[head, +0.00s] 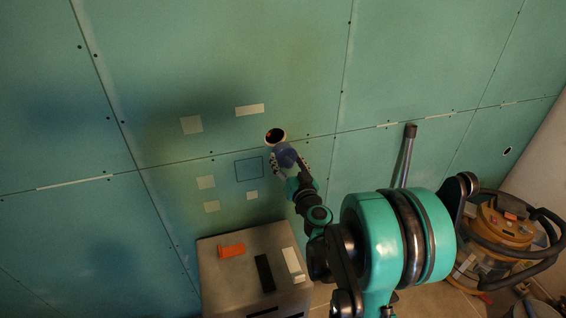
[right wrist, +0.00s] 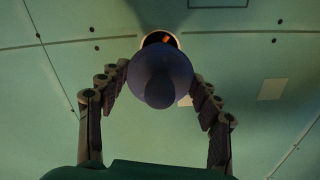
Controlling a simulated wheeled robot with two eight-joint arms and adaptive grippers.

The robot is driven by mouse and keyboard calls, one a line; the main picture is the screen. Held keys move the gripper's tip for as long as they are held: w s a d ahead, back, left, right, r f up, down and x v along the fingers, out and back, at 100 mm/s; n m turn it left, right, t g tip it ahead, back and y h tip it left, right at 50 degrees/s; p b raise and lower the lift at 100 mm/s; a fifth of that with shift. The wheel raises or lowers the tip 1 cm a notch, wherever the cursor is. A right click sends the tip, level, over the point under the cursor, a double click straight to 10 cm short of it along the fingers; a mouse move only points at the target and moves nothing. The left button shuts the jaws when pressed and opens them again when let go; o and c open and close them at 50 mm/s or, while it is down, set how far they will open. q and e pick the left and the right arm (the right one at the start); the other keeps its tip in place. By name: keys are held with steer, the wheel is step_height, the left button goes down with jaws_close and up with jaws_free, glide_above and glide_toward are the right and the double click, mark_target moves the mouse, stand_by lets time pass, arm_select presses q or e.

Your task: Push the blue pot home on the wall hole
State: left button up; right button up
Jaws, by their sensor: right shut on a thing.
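The blue pot (head: 285,155) is in my right gripper (head: 288,164), just below and right of the round wall hole (head: 275,134) in the head view. In the right wrist view the blue pot (right wrist: 160,78) sits between the two fingers of my right gripper (right wrist: 160,90). It covers the lower part of the wall hole (right wrist: 158,39), whose pale rim and dark inside show above it. I cannot tell whether the pot touches the rim. My left gripper is not in view.
Green plasterboard fills the wall, with several pale patches (head: 250,110) near the hole. A box (head: 220,275) bearing an orange piece (head: 231,251) stands below. A grey pipe (head: 407,155) is right of the hole, and a yellow vacuum cleaner (head: 500,228) stands at the far right.

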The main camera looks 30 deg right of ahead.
mark_target(282, 150)
steer(key=shift+b+x, duration=0.45)
steer(key=shift+x, duration=2.45)
steer(key=shift+b, duration=0.4)
steer(key=shift+b+x, duration=0.3)
steer(key=shift+x, duration=2)
steer(key=o, duration=1.4)
steer(key=shift+o, duration=0.2)
